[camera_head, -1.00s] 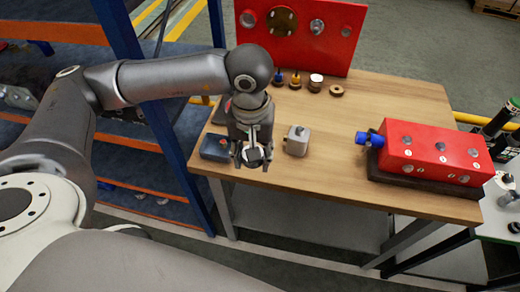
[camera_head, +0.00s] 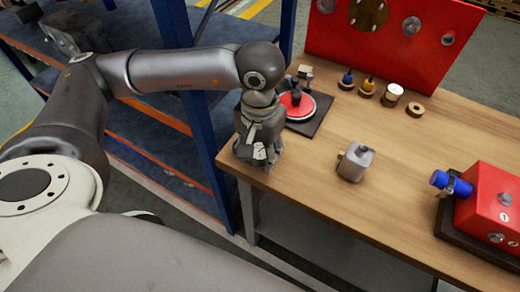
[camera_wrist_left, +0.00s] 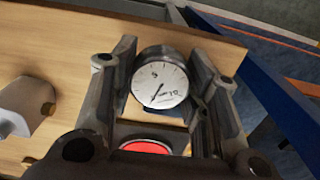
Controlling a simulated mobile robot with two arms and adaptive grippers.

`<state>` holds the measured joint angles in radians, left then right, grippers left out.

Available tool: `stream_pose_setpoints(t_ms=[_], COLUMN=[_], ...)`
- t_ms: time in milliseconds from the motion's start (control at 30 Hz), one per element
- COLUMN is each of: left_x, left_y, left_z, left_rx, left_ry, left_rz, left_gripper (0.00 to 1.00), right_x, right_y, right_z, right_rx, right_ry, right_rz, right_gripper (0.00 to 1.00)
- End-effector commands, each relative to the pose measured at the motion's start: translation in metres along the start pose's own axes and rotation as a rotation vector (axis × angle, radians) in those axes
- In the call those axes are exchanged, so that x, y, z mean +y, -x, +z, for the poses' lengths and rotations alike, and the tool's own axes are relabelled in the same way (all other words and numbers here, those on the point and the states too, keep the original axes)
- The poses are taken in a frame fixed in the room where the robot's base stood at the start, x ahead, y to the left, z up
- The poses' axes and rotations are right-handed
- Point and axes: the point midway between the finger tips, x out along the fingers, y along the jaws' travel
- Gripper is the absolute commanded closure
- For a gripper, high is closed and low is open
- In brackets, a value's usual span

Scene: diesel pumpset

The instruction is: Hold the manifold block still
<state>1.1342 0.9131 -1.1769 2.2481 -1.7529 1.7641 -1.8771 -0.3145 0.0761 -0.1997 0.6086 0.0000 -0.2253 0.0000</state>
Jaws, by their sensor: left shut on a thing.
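A small grey block (camera_head: 355,162) with a round stub on one side, likely the manifold block, sits on the wooden table (camera_head: 320,204). It also shows at the left edge of the left wrist view (camera_wrist_left: 28,104). My left gripper (camera_head: 260,154) is over the table's left end, to the left of the block and apart from it. It is shut on a round gauge (camera_wrist_left: 160,85) with a white dial and black needle, seen between its fingers in the wrist view. Nothing holds the block. My right gripper is not in view.
A red disc (camera_head: 297,106) on a dark plate lies behind my gripper. Several small round parts line the back, before an upright red panel (camera_head: 395,50). A red box (camera_head: 489,202) with a blue fitting (camera_head: 450,183) stands right. A blue shelf post (camera_head: 206,115) rises at left.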

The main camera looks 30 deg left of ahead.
Motion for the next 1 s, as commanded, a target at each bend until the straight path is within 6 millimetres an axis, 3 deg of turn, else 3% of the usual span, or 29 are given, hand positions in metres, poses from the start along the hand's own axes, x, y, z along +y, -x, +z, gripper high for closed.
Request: stream_pose_setpoints(t_ms=[300, 467, 1000], left_x=[0.0, 0.001, 0.015], left_y=[-0.001, -0.001, -0.001], left_z=[0.0, 0.003, 0.045], left_rx=[0.0, 0.0, -0.001], left_ry=[0.0, -0.037, -0.771], left_rz=[0.0, 0.001, 0.004], left_gripper=[0.92, 0.92, 0.92], right_x=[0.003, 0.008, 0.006], right_y=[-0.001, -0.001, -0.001], right_z=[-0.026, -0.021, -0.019], right_rx=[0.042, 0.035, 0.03], right_ry=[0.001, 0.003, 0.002], right_rz=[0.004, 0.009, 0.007], right_gripper=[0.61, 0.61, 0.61])
